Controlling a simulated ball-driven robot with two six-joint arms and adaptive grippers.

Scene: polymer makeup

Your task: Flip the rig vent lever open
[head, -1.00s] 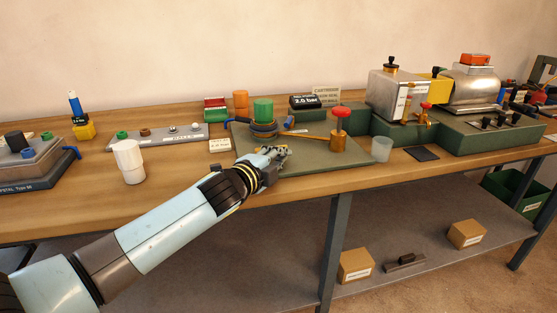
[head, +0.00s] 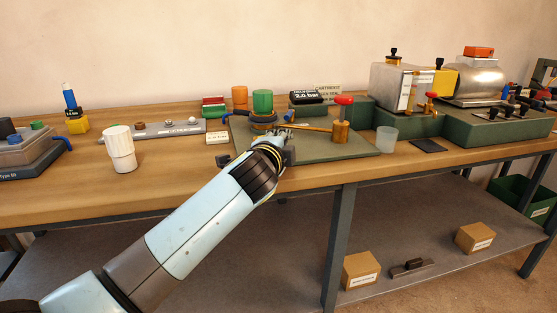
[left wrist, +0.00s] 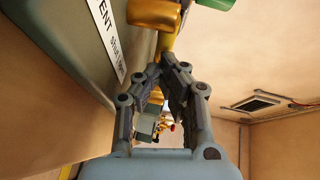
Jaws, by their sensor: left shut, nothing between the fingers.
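The rig stands on a dark green plate (head: 340,149) at mid-bench, with a green-capped cylinder (head: 262,103), a brass rod (head: 307,127) and a red-knobbed brass post (head: 341,121). My left gripper (head: 284,134) is over the plate, in front of the cylinder and by the rod's left end. In the left wrist view, my left gripper (left wrist: 172,65) is shut and empty. Just beyond its tips is a brass piece (left wrist: 170,40), perhaps the vent lever. A brass fitting (left wrist: 154,12) and a white VENT label (left wrist: 106,32) are beside it. Contact cannot be told. My right gripper is out of view.
A white cup (head: 120,150) stands left on the wooden bench. Metal tanks (head: 398,88) on green bases fill the right back. The bench's front left is clear.

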